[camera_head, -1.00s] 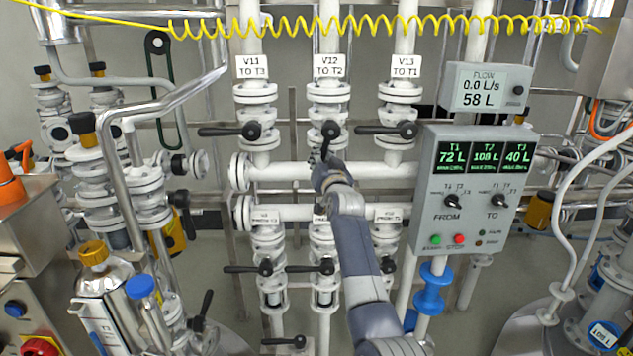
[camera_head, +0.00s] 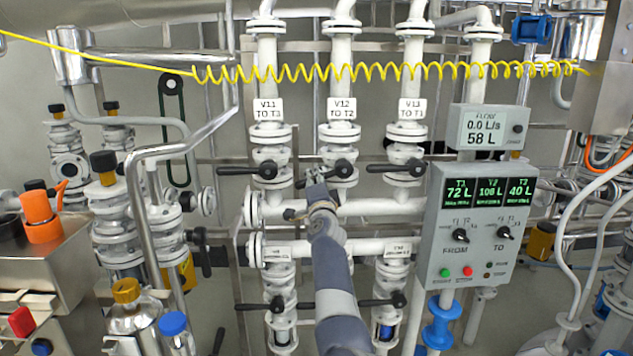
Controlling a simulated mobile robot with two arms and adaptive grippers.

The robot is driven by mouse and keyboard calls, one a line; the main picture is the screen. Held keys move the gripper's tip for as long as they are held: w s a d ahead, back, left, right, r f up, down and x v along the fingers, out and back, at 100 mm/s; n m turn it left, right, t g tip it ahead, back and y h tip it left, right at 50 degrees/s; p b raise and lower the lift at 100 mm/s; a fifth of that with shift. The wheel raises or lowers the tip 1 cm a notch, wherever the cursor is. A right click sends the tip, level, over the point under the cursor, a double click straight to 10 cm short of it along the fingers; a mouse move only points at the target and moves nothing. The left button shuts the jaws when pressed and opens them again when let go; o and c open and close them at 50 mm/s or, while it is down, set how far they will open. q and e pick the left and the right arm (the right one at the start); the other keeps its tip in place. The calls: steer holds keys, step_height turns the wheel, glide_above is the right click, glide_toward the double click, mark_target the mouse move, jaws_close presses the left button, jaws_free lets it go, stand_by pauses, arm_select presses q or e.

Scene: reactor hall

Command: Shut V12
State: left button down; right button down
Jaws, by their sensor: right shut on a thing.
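Valve V12 (camera_head: 341,180) is on the middle white pipe, under its label "V12 TO T2" (camera_head: 341,109). Its black lever (camera_head: 301,183) now lies across the pipe, pointing left and slightly down. My right gripper (camera_head: 315,177) is shut on this lever, just left of the valve body. The fingers are small and partly hidden by the wrist, so the exact grip is hard to see. My left gripper is not in view.
V11's lever (camera_head: 236,170) and V13's lever (camera_head: 384,169) point left on either side. A panel (camera_head: 473,265) right of the pipes reads 72, 108 and 40 L. The flow display (camera_head: 484,128) reads 0.0 L/s, 58 L.

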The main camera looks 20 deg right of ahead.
steer(key=shift+w+a+r+m+p, duration=0.1)
steer(key=shift+a+r+m+p, duration=0.4)
steer(key=shift+m, duration=0.5)
steer(key=shift+d+r+m+h, duration=0.15)
steer(key=shift+r+m+h, duration=0.15)
steer(key=shift+r+m, duration=0.45)
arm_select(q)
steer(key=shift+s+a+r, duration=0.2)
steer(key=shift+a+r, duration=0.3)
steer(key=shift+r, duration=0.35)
arm_select(e)
steer(key=shift+f+m, duration=0.15)
steer(key=shift+m, duration=0.1)
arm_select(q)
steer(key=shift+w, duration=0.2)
arm_select(e)
steer(key=c, duration=1.8)
jaws_free()
steer(key=o, duration=0.3)
steer(key=shift+s+r, duration=0.3)
steer(key=shift+s, duration=0.05)
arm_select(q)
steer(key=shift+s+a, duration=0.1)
